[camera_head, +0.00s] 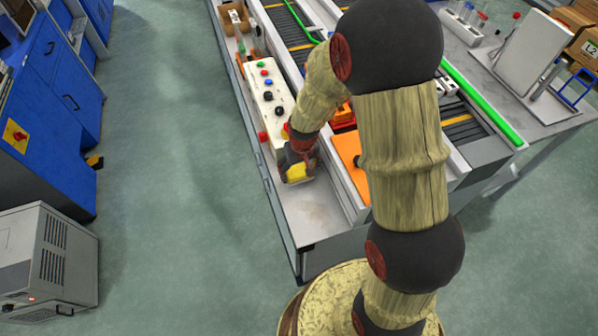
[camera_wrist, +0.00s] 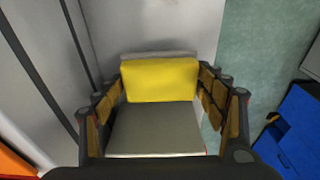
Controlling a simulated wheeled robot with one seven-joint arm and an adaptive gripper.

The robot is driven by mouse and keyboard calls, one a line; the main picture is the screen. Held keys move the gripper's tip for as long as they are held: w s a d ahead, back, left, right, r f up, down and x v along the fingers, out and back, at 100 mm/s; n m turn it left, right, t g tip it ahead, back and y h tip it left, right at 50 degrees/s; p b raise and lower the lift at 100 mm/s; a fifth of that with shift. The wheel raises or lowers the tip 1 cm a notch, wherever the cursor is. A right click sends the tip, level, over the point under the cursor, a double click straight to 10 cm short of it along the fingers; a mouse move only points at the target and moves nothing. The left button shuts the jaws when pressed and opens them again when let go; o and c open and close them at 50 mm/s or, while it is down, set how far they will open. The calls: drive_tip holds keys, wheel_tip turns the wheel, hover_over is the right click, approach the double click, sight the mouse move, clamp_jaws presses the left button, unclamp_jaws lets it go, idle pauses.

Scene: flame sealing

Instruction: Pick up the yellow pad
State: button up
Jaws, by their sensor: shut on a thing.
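The yellow pad (camera_wrist: 160,82) is a block with a yellow face and a grey body, centred in the wrist view. My gripper (camera_wrist: 165,90) has its fingers on both sides of the block and is shut on it. In the head view the yellow pad (camera_head: 297,172) shows under my gripper (camera_head: 300,160), over the near left part of the grey workbench top (camera_head: 315,210). My gripper and arm hide part of it there. I cannot tell whether the pad touches the bench.
A white control box with coloured buttons (camera_head: 268,95) stands just behind my gripper. An orange panel (camera_head: 350,160) lies to the right, beside a raised rail. The bench's left edge is close. Blue cabinets (camera_head: 50,110) and a grey machine (camera_head: 50,255) stand across the open floor.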

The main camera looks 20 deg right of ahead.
drive_tip(key=s+a+r+p, duration=0.4)
drive_tip(key=s+a+r, duration=0.4)
drive_tip(key=s+r, duration=0.2)
drive_tip(key=shift+s+r, duration=0.2)
drive_tip(key=shift+s, duration=0.6)
drive_tip(key=o, duration=0.6)
drive_tip(key=c, duration=0.4)
drive_tip(key=shift+w, duration=0.15)
drive_tip(key=shift+c, duration=0.2)
